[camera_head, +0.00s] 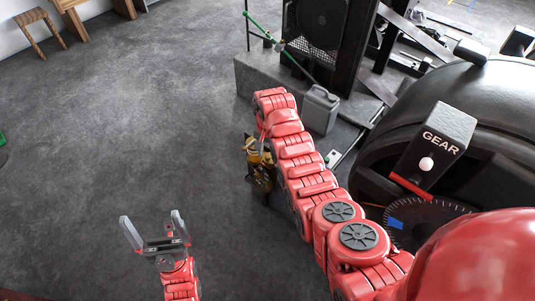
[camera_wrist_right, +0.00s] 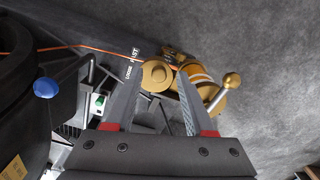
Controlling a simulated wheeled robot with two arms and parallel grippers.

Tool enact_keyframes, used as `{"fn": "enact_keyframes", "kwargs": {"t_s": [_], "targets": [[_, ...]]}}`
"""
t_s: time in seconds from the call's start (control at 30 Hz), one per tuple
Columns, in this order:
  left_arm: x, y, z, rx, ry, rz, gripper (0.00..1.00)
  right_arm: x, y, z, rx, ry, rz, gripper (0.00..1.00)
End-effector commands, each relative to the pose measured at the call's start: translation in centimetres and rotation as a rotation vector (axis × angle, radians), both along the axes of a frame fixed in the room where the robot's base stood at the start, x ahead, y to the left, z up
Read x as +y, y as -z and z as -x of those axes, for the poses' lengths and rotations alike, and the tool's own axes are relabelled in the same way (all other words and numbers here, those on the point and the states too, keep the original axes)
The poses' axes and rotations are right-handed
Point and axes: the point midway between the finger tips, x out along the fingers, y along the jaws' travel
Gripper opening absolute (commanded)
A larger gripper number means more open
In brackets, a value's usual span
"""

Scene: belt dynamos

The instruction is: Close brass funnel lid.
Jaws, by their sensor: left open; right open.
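In the right wrist view a brass fitting with an orange-banded cylinder (camera_wrist_right: 200,82) lies ahead of my right gripper (camera_wrist_right: 160,80). A round brass disc (camera_wrist_right: 157,74), which looks like the funnel lid, shows between the open fingertips. I cannot tell whether the fingers touch it, or its exact angle. A silver lever with a brass ball knob (camera_wrist_right: 232,80) sticks out at the right. In the head view the brass fitting (camera_head: 262,163) is partly hidden behind my right arm, and the right gripper is not clearly seen. My left gripper (camera_head: 151,219) is open and empty above the floor.
A black machine with a GEAR lever box (camera_head: 435,145) stands at the right. A grey canister (camera_head: 320,109) sits beside my right arm. In the wrist view an orange cord (camera_wrist_right: 90,49) runs near the fitting, with a blue knob (camera_wrist_right: 45,88) left.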

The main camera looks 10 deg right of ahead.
Motion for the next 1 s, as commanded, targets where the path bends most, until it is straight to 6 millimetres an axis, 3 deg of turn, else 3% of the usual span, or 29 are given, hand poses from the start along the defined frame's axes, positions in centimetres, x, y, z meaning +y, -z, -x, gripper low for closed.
{"fn": "enact_keyframes", "kwargs": {"t_s": [0.17,0.27,0.3,0.37,0.4,0.6,0.8,1.0], "targets": [[0.0,0.4,0.0,0.000,0.000,0.000,1.00,0.0,-2.8,-0.1,-0.005,0.000,0.000,0.54],[0.0,0.8,0.0,0.000,0.000,0.000,1.00,0.0,-5.5,-0.1,-0.006,0.000,-0.001,0.54],[0.0,-0.5,0.0,0.001,0.000,0.000,1.00,0.0,-7.4,-0.1,-0.006,0.000,-0.001,0.54],[0.0,-1.2,0.0,0.000,0.000,0.000,1.00,0.0,-9.2,-0.1,-0.007,0.000,-0.001,0.54],[0.0,-2.6,0.0,0.000,0.000,0.000,1.00,0.0,-10.5,0.0,-0.003,0.000,0.000,0.54],[0.0,-6.5,0.0,0.000,0.000,0.000,1.00,0.0,-14.2,0.0,0.000,0.000,0.000,0.54],[0.0,-8.7,0.0,0.000,0.000,0.000,1.00,0.0,-16.3,0.0,0.001,0.000,0.001,0.54],[0.0,-9.2,0.0,0.000,0.000,0.000,1.00,0.0,-16.8,0.0,0.001,0.000,0.000,0.54]]}}
